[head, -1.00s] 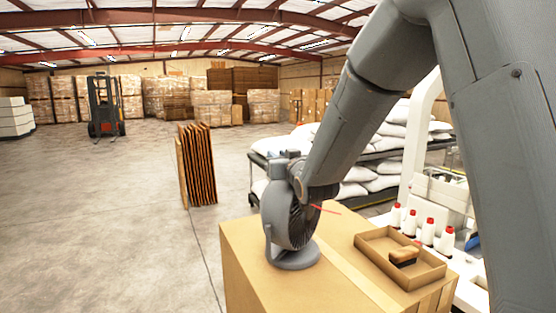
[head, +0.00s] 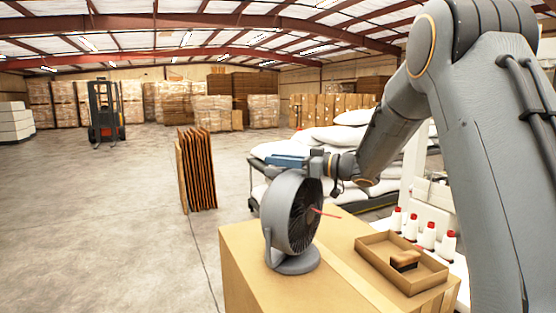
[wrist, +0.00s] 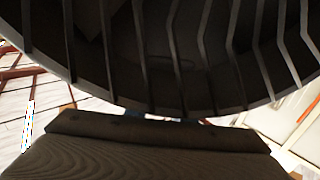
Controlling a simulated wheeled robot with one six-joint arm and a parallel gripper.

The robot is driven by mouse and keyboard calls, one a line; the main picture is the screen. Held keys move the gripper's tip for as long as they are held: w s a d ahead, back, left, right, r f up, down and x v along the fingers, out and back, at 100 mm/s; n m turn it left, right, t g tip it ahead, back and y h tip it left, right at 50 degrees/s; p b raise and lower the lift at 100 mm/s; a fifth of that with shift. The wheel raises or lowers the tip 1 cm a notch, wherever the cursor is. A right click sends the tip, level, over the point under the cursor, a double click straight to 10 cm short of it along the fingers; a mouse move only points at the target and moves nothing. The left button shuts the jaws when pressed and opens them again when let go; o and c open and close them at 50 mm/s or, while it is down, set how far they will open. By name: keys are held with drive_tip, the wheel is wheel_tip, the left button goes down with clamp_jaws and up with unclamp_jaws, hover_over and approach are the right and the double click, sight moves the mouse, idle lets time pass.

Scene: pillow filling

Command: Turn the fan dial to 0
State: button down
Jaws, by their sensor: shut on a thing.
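The grey fan (head: 281,218) stands upright on its round base on a cardboard box (head: 262,285). Its dark slatted grille (head: 307,212) faces right. My gripper (head: 290,161) is at the top of the fan head, with the wrist reaching in from the right. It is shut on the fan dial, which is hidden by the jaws. In the wrist view, the fan grille (wrist: 180,55) fills the upper part and a broad dark part of my gripper fills the bottom. The dial's setting cannot be read.
A shallow cardboard tray (head: 374,262) with a brown-topped block (head: 404,260) lies on the box right of the fan. Several white bottles with red caps (head: 429,236) stand behind it. White sacks (head: 345,137) lie on a rack beyond. Folded cardboard (head: 197,170) stands on the open floor left.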

drive_tip(key=n+g+y, duration=0.1)
drive_tip(key=g, duration=0.1)
drive_tip(key=n+g+b, duration=0.1)
drive_tip(key=n+g, duration=0.1)
drive_tip(key=g, duration=0.1)
drive_tip(key=shift+w+f+y+b, duration=0.1)
drive_tip(key=shift+f+y+b, duration=0.05)
drive_tip(key=shift+y+b, duration=0.2)
drive_tip(key=shift+n+g+y+b, duration=0.25)
drive_tip(key=shift+n+g+b, duration=0.4)
drive_tip(key=shift+n+g, duration=0.7)
drive_tip(key=shift+r+g, duration=0.2)
drive_tip(key=shift+g, duration=0.35)
drive_tip(key=c, duration=1.5)
unclamp_jaws()
drive_tip(key=shift+c, duration=0.2)
